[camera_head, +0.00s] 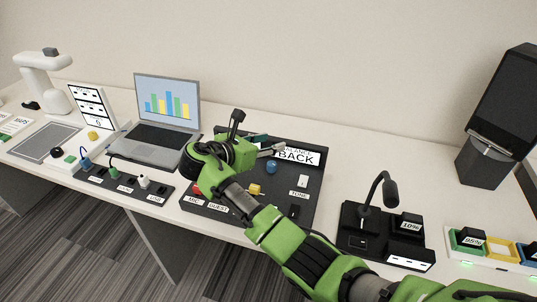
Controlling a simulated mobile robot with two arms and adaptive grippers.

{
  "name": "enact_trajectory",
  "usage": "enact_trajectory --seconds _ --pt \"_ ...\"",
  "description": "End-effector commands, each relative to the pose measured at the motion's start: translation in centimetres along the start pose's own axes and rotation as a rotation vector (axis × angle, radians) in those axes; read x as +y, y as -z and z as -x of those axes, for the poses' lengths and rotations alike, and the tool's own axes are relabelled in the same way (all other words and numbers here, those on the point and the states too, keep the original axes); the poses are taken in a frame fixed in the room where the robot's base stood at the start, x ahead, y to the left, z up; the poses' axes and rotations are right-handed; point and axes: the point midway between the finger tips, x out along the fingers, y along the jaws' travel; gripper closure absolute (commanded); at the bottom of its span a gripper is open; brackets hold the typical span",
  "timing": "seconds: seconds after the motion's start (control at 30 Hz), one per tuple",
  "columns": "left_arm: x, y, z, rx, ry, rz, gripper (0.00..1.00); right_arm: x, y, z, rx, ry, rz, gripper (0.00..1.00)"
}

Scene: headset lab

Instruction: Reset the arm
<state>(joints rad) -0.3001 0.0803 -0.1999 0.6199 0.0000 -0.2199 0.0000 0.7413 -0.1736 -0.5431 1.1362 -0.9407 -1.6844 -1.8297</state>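My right arm, green and black, comes in from the lower right and bends over the black panel (295,215) in the middle of the desk. Its gripper (270,149) is over the back part of this panel, in front of the white "BACK" label (297,156). The fingers are small and partly hidden by the wrist, so I cannot tell whether they are open or shut. I see nothing clearly held. A blue knob (271,167) and a yellow knob (256,189) are on the panel near the arm. My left gripper is not in view.
A white device with an arm (44,67) is at far left. A gooseneck microphone (389,190) and a dark monitor (503,110) stand right.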

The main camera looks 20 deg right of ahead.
Motion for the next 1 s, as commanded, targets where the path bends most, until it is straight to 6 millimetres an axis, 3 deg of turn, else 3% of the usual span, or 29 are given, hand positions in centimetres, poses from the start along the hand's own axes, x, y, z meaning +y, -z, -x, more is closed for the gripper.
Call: enact_trajectory --seconds 0.57,1.0 --pt "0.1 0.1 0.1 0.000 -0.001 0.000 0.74 0.0 -0.9 0.3 0.000 0.001 0.000 0.62" --pt "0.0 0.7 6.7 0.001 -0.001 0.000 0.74 0.0 -7.0 2.9 0.000 0.000 0.000 0.62"
